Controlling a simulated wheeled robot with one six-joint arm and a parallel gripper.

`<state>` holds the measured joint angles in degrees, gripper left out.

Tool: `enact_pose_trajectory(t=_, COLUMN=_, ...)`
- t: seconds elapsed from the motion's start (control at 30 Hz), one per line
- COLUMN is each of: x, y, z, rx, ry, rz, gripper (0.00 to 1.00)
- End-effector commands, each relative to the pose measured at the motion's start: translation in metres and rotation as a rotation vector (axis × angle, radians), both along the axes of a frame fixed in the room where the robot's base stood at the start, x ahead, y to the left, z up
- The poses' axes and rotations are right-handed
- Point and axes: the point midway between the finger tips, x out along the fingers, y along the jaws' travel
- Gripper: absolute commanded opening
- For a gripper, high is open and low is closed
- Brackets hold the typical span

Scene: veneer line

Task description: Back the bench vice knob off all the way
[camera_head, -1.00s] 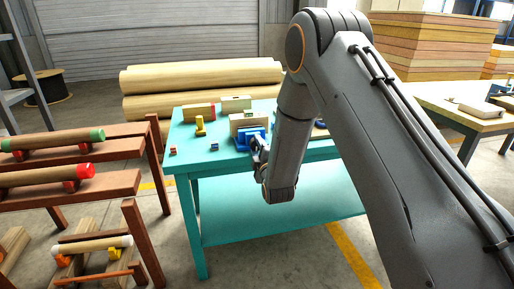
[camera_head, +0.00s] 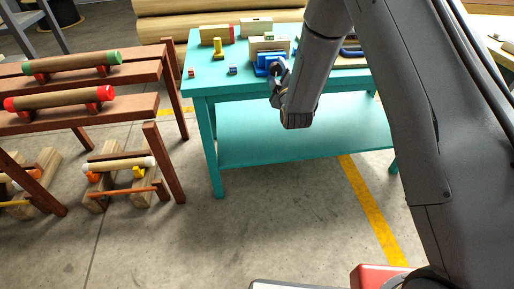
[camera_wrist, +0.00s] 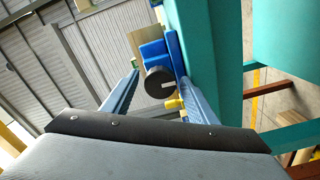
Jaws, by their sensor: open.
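The blue bench vice (camera_head: 266,66) stands at the front edge of the turquoise workbench (camera_head: 207,89). It also shows in the wrist view (camera_wrist: 154,49). Its round black knob (camera_wrist: 158,82) faces the wrist camera and carries a pale mark at its right side. My gripper (camera_head: 277,82) is at the vice, in front of the bench edge. In the wrist view my gripper (camera_wrist: 160,77) is open, with one finger on each side of the knob. I cannot tell whether either finger touches it. In the head view the knob is hidden by my gripper.
A yellow part (camera_head: 217,48) and small blocks lie left of the vice. Wooden blocks (camera_head: 269,44) stand behind it. A brown rack (camera_head: 150,103) with rollers is left of the bench. The floor (camera_head: 270,205) in front is clear.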

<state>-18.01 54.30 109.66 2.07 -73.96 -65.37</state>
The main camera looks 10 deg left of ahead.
Motion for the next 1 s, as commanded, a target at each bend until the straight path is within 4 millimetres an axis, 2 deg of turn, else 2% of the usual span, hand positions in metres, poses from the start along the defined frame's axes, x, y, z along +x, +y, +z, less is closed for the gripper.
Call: enact_pose_trajectory(t=1.0, x=-0.0004, y=0.0005, z=0.0011, rx=1.066, ry=0.306, rz=0.0, gripper=0.55)
